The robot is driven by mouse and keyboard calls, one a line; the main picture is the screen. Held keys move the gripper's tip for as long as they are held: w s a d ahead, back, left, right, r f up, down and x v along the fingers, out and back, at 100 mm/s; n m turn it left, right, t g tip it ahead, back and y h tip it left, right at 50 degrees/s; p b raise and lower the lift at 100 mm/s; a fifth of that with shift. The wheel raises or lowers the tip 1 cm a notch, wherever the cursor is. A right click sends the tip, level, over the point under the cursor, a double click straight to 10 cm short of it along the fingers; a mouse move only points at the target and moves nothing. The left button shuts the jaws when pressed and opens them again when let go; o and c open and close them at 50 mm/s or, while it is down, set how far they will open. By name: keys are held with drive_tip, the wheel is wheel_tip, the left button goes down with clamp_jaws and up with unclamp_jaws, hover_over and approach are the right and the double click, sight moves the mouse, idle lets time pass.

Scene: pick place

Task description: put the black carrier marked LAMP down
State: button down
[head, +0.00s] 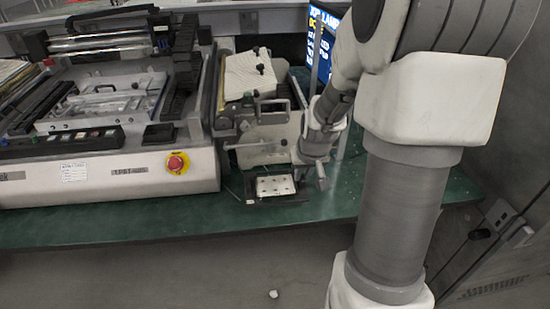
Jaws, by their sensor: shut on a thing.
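A black carrier (262,199) with a pale dotted plate in it shows low in front of the grey machine, close to the front edge of the green bench. No LAMP mark can be read on it at this size. My gripper (320,172) is at the carrier's right side, with my arm coming down from the upper right. It is shut on the carrier, though the contact is small and partly hidden. I cannot tell whether the carrier's underside touches the bench.
A grey machine (262,140) stands right behind the carrier. A larger machine with a red stop button (175,163) fills the left. A blue screen (322,45) with partly hidden text stands behind my arm. The green bench (345,195) is bare to the right.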

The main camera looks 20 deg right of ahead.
drive_tip(key=shift+w+d+f, duration=0.15)
drive_tip(key=shift+w+f, duration=0.25)
drive_tip(key=shift+w, duration=0.15)
drive_tip(key=shift+w+d+f, duration=0.15)
drive_tip(key=shift+w+f, duration=0.2)
drive_tip(key=shift+w, duration=0.2)
drive_tip(key=shift+f+b, duration=0.7)
drive_tip(key=shift+f, duration=1.2)
drive_tip(key=shift+f, duration=0.2)
drive_tip(key=c, duration=0.8)
unclamp_jaws()
drive_tip(key=shift+c, duration=0.2)
drive_tip(key=shift+s+r, duration=0.1)
drive_tip(key=shift+r, duration=0.55)
drive_tip(key=p+v, duration=0.3)
drive_tip(key=v, duration=0.8)
drive_tip(key=shift+s+a, duration=0.1)
drive_tip(key=shift+s, duration=0.1)
